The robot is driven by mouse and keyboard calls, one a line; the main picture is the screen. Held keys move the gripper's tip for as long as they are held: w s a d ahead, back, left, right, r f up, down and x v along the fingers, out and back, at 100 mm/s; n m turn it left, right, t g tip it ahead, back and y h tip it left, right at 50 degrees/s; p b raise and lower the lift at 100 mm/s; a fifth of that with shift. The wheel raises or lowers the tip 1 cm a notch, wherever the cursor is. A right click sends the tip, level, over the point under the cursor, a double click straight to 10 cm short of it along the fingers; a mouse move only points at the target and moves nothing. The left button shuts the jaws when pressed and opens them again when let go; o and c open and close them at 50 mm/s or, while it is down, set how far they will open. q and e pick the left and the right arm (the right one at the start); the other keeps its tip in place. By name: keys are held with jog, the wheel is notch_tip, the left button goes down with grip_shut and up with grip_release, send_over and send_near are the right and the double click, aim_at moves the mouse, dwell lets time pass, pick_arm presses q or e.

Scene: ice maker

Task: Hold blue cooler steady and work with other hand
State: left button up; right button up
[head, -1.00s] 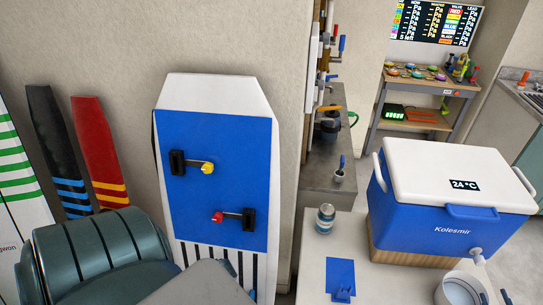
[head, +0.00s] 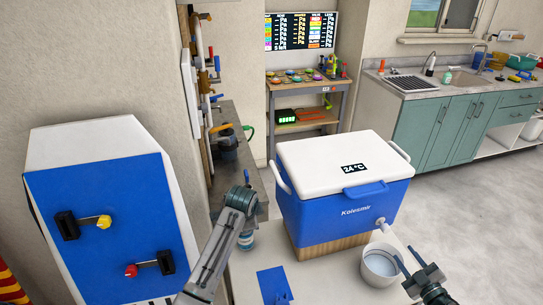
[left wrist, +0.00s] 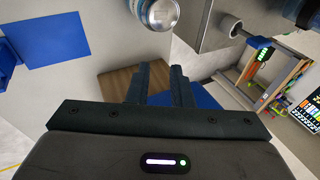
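The blue cooler (head: 335,215) with a white lid (head: 345,160) stands upright on a wooden block (head: 335,247) on the white table. Its front has a spout (head: 380,223). A white round container (head: 380,264) stands below the spout. My left gripper (head: 247,180) is left of the cooler, apart from it; in the left wrist view its two fingers (left wrist: 160,85) are spread with nothing between them. My right gripper (head: 406,258) is at lower right, its fingers apart and empty, close to the white container. Whether it touches the container I cannot tell.
A metal can (head: 246,242) stands partly behind my left arm. A blue square pad (head: 271,286) lies at the table's front. A shelf unit (head: 309,109) and green cabinets (head: 445,132) stand behind.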

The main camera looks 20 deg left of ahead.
pick_arm(q)
jog(key=w+r+m+t, duration=0.2)
jog(key=w+r+m, duration=0.25)
jog(key=r, duration=0.45)
jog(key=w+r+m+t, duration=0.25)
jog(key=r+m, duration=0.25)
jog(key=r, duration=0.4)
jog(key=w+r+m+t, duration=0.1)
jog(key=w+r+m, duration=0.4)
jog(key=r, duration=0.5)
jog(key=m+g, duration=0.2)
jog(key=g, duration=0.4)
send_near(274, 167)
jog(key=x, duration=1.2)
jog(key=shift+f, duration=0.35)
grip_shut()
pick_arm(e)
jog(key=shift+o, duration=0.4)
